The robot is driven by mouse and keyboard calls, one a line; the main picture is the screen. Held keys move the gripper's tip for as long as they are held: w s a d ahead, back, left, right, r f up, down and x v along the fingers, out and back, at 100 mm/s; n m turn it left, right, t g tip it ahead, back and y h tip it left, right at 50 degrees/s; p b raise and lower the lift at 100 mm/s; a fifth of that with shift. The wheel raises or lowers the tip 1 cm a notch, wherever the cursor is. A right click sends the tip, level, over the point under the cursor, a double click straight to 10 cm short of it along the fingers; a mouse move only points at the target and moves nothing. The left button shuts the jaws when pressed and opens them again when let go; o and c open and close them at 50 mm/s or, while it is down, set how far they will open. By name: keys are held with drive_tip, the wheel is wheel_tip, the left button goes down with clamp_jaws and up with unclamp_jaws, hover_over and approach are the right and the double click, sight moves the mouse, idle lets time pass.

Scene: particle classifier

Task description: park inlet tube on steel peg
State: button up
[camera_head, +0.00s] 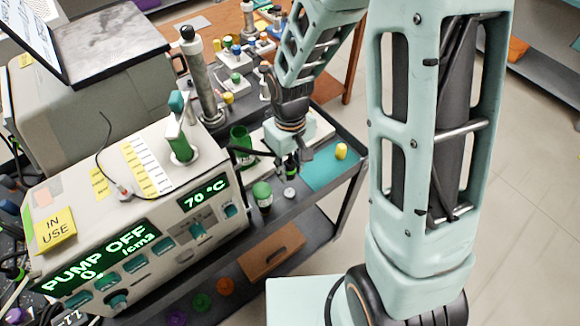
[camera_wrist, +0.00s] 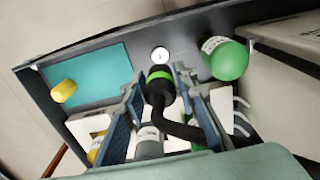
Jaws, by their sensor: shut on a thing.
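The inlet tube is black, and its end fitting with a bright green band (camera_wrist: 160,78) sits between the fingers of my gripper (camera_wrist: 160,88). The tube bends away to the lower right in the wrist view. In the head view my gripper (camera_head: 291,158) is shut on this fitting (camera_head: 290,170) and points down over the cart top. A small pale round piece with a dark centre (camera_wrist: 160,54), which looks like the steel peg on its base, stands just beyond the fitting. It also shows in the head view (camera_head: 290,193), below the gripper. Its height is hard to tell.
A green-lidded jar (camera_head: 262,194) stands left of the round piece. A teal mat (camera_head: 322,172) with a yellow cap (camera_head: 341,151) lies to the right. The pump machine (camera_head: 140,220) fills the left side.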

sight(290, 163)
drive_tip(key=shift+f+b, duration=2.05)
drive_tip(key=shift+f, duration=0.6)
drive_tip(key=shift+f+b, duration=1.7)
drive_tip(key=o, duration=1.2)
drive_tip(key=shift+r, duration=0.1)
wheel_tip(290, 163, up, 12)
drive_tip(key=shift+f, duration=0.1)
